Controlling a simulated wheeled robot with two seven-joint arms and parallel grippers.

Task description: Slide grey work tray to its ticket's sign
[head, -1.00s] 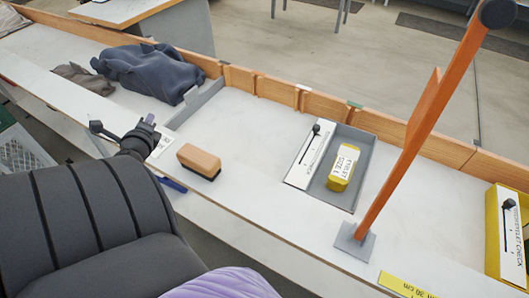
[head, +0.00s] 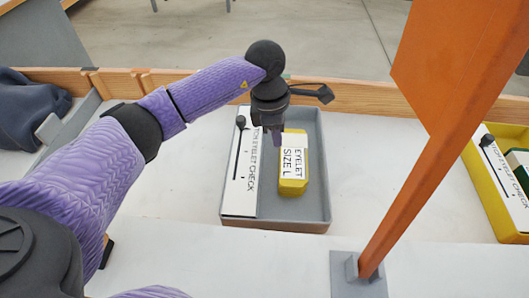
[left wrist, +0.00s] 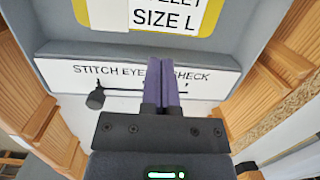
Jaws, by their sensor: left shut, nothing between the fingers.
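The grey work tray (head: 321,170) lies on the pale bench in the middle of the head view. A yellow block (head: 292,187) labelled "EYELET SIZE L" and a white "STITCH EYELET CHECK" card (head: 240,185) with a black pointer lie in it. My left gripper (head: 277,137) is shut and empty, pointing down over the tray, between card and block. In the left wrist view, the gripper's purple fingers (left wrist: 161,75) are together in front of the card (left wrist: 200,76). Whether they touch anything is unclear. My right gripper is out of view.
An orange post with a board (head: 450,75) stands on a grey base (head: 358,280) right of the tray. A yellow tray (head: 484,180) is further right. A wooden rail (head: 360,97) runs along the back. Dark blue cloth (head: 30,110) lies at left.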

